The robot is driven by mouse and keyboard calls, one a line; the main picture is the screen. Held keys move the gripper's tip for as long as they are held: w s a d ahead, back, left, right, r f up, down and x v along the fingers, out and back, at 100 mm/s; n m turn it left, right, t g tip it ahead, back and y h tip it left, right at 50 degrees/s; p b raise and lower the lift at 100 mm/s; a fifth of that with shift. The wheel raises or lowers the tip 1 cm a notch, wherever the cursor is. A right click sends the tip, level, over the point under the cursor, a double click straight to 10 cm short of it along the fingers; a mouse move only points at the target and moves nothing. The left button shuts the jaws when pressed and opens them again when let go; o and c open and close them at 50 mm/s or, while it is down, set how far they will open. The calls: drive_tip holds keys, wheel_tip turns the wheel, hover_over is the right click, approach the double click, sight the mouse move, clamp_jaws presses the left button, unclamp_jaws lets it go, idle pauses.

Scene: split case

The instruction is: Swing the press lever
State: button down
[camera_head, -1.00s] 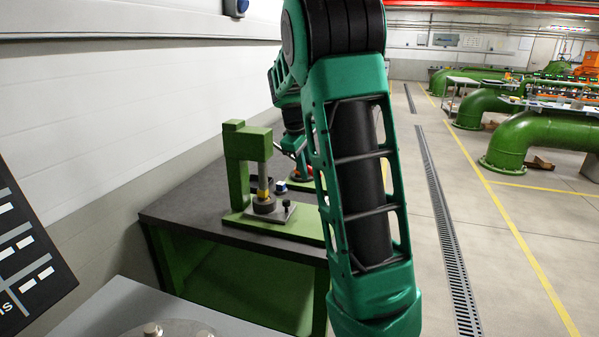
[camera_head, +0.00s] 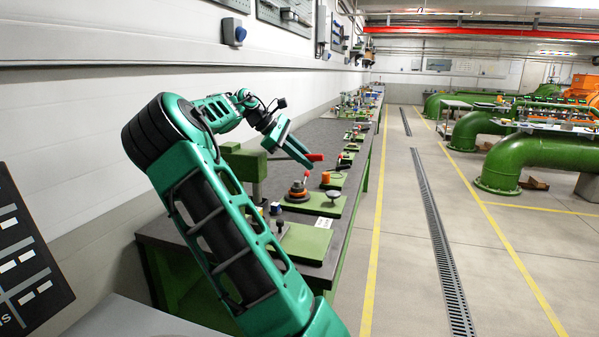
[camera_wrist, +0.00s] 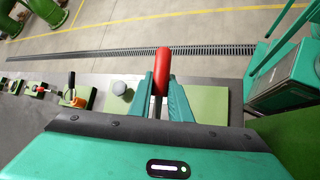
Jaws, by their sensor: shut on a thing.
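The press lever's red handle (camera_head: 315,157) sticks out past my gripper (camera_head: 299,153) above the bench in the head view. In the wrist view the red handle (camera_wrist: 163,68) and its dark rod stand between the two fingers of my gripper (camera_wrist: 163,98), which are shut on the lever. The green press frame (camera_head: 246,165) stands on the bench, partly hidden behind my arm. Its green base plate (camera_head: 306,242) shows to the right of my arm.
A wall is at left; the floor aisle (camera_head: 405,240) at right is clear.

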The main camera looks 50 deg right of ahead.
drive_tip(key=r+g, duration=0.1)
drive_tip(key=r, duration=0.1)
drive_tip(key=w+r+g+h, duration=0.1)
drive_tip(key=w+a+r+g+h, duration=0.1)
drive_tip(key=r, duration=0.1)
drive_tip(key=shift+w+r+n+g, duration=0.1)
drive_tip(key=shift+r+n+g, duration=0.2)
drive_tip(key=shift+n, duration=0.1)
drive_tip(key=w+a+r+n+g+h, duration=0.1)
drive_tip(key=w+a+r+g+h, duration=0.1)
drive_tip(key=w+r+g+h, duration=0.1)
drive_tip(key=shift+w+r+n+g, duration=0.4)
drive_tip(key=shift+w+r+g, duration=0.4)
drive_tip(key=shift+w+r, duration=0.55)
drive_tip(key=shift+s+r, duration=0.1)
drive_tip(key=shift+r, duration=0.1)
drive_tip(key=c, duration=1.6)
unclamp_jaws()
drive_tip(key=shift+h, duration=0.3)
drive_tip(key=shift+c, duration=0.2)
